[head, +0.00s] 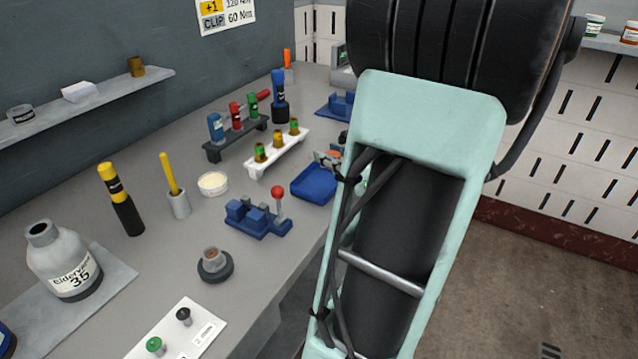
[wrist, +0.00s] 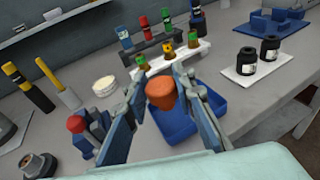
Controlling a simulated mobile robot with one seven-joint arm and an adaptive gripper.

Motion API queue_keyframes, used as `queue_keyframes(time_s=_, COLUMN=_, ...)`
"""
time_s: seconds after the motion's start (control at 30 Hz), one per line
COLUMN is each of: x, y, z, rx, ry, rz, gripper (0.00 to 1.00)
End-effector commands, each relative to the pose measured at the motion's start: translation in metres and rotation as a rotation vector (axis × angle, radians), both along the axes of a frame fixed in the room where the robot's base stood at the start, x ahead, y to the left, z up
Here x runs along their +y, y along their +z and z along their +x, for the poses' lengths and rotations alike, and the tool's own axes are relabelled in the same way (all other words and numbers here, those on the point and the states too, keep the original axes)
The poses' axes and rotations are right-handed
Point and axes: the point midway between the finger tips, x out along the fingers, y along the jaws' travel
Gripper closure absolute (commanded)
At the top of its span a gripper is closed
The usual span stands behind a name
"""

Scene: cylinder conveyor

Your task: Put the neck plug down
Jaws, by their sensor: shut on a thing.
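The neck plug (wrist: 162,93) is an orange-brown, tapered piece. It sits between the fingertips of my gripper (wrist: 158,84), which is shut on it. In the wrist view a blue tray (wrist: 173,140) lies below and behind the plug, and the plug appears held above it. In the head view the blue tray (head: 313,184) is on the bench near its right edge. My gripper (head: 330,158) shows there only in part, just above the tray's far side, with my arm hiding the rest.
A white rack (head: 277,154) with several green-and-amber plugs stands just left of the tray. A blue fixture with a red-knobbed lever (head: 258,218) stands nearer. A white plate with two black jars (wrist: 262,70) lies right of the tray in the wrist view.

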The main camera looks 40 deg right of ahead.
Motion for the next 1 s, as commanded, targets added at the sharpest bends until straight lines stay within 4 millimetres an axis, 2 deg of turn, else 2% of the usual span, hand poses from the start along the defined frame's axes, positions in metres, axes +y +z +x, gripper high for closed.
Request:
queue_keyframes(time_s=0.03, x=-0.004, y=-0.012, z=0.012, rx=-0.001, ry=0.004, rz=0.0, gripper=0.87)
queue_keyframes(time_s=0.1, x=-0.012, y=-0.019, z=0.028, rx=-0.002, ry=0.004, rz=0.0, gripper=0.87)
queue_keyframes(time_s=0.3, x=-0.022, y=-0.052, z=0.05, rx=0.0, ry=0.002, rz=0.0, gripper=0.87)
queue_keyframes(time_s=0.4, x=-0.026, y=-0.059, z=0.058, rx=-0.001, ry=0.001, rz=0.0, gripper=0.87)
queue_keyframes(time_s=0.67, x=-0.03, y=-0.07, z=0.067, rx=0.0, ry=0.001, rz=-0.001, gripper=0.87)
queue_keyframes(time_s=0.9, x=-0.032, y=-0.1, z=0.07, rx=0.0, ry=0.0, rz=0.0, gripper=0.87)
queue_keyframes(time_s=1.0, x=-0.032, y=-0.104, z=0.071, rx=-0.001, ry=0.0, rz=0.0, gripper=0.87)
